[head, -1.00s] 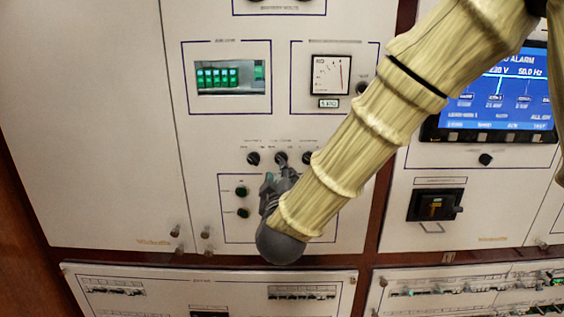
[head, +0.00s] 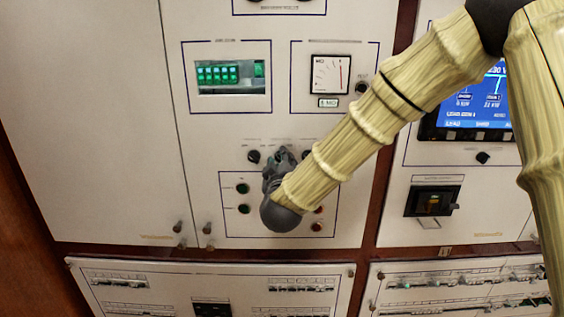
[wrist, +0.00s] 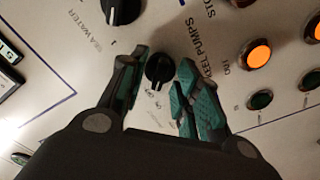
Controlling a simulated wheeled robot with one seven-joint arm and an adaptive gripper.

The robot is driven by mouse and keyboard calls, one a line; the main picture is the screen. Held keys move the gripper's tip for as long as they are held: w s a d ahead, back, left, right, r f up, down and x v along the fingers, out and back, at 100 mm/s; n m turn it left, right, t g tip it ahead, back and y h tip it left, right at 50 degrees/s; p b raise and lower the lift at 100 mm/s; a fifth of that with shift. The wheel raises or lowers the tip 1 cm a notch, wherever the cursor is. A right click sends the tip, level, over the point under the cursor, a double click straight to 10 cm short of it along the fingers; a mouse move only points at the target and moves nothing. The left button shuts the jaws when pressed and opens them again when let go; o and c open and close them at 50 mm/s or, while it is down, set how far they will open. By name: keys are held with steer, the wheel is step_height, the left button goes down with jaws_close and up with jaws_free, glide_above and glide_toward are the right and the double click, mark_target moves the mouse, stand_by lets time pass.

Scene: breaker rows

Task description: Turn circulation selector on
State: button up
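Three black rotary selectors sit in a row above the framed button panel in the head view. The left one (head: 253,157) is clear, the right one is partly covered by my arm, and my gripper (head: 277,163) is over the middle one. In the wrist view my gripper (wrist: 165,62) is open, with a small black selector knob (wrist: 159,70) between its two fingertips. The fingers appear apart from the knob; contact cannot be told. Small on/off marks show by the knob. I cannot read which selector is the circulation one.
A larger black knob (wrist: 122,8) marked SEA WATER stands near the left finger in the wrist view. Lit orange buttons (wrist: 256,53) and dark green buttons (wrist: 260,99) lie to the right. A meter (head: 330,75) and a blue screen (head: 470,105) are near my arm.

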jaws_close()
steer(key=shift+b, duration=0.35)
steer(key=shift+m+b, duration=8.1)
steer(key=shift+m, duration=0.9)
jaws_free()
steer(key=shift+d, duration=0.1)
